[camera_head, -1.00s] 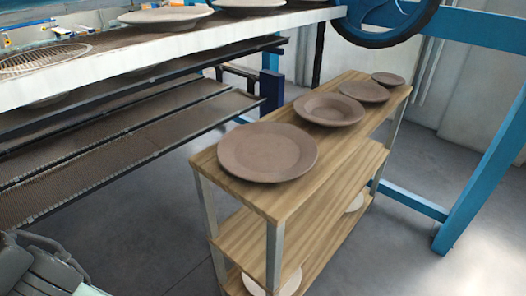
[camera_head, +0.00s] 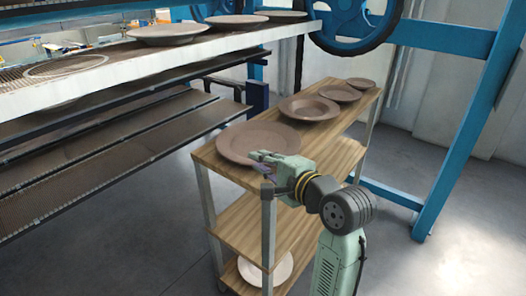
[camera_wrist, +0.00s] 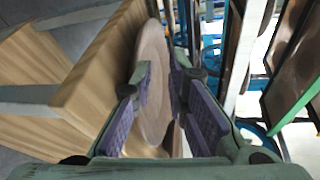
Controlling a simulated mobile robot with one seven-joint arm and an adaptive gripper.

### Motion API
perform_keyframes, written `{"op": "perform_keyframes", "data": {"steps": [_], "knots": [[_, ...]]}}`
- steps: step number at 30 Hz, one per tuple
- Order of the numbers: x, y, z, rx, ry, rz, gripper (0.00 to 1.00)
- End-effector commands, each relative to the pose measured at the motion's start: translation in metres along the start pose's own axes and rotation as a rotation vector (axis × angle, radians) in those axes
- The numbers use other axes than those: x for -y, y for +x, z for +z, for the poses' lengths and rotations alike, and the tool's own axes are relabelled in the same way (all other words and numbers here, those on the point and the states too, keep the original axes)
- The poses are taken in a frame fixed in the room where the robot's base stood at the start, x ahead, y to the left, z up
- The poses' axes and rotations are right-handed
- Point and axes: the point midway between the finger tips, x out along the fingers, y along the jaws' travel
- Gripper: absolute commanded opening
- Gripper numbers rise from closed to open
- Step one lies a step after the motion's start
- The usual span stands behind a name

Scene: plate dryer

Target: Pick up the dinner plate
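The dinner plate, taken to be the large round brown plate (camera_head: 250,137), lies flat on the near end of the wooden shelf unit's top board (camera_head: 350,118). In the head view my gripper (camera_head: 262,159) is at the plate's near right rim and covers part of it. In the wrist view the gripper (camera_wrist: 161,70) is open, with purple-padded fingers apart. The plate (camera_wrist: 152,48) shows nearly edge-on between and beyond the fingers. I cannot tell whether either finger touches the rim.
Several smaller plates, including a brown bowl-like one (camera_head: 309,107), stand behind on the same board. A pale plate (camera_head: 265,268) is on the lowest shelf. The dryer's rack (camera_head: 60,165) is at left, with a blue frame (camera_head: 460,140) at right.

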Motion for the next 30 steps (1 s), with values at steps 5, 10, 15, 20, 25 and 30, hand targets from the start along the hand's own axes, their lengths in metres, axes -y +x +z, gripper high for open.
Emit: {"op": "perform_keyframes", "data": {"steps": [5, 10, 15, 20, 25, 30], "knots": [[-0.022, -0.021, -0.023, -0.026, 0.132, 0.071, 0.15], [-0.025, 0.003, -0.024, -0.025, 0.141, 0.078, 0.15], [-0.026, 0.025, -0.025, -0.026, 0.139, 0.075, 0.15], [-0.027, 0.036, -0.025, -0.027, 0.138, 0.074, 0.15], [-0.029, 0.062, -0.025, -0.025, 0.137, 0.076, 0.15], [-0.030, 0.081, -0.026, -0.027, 0.137, 0.074, 0.15]]}}
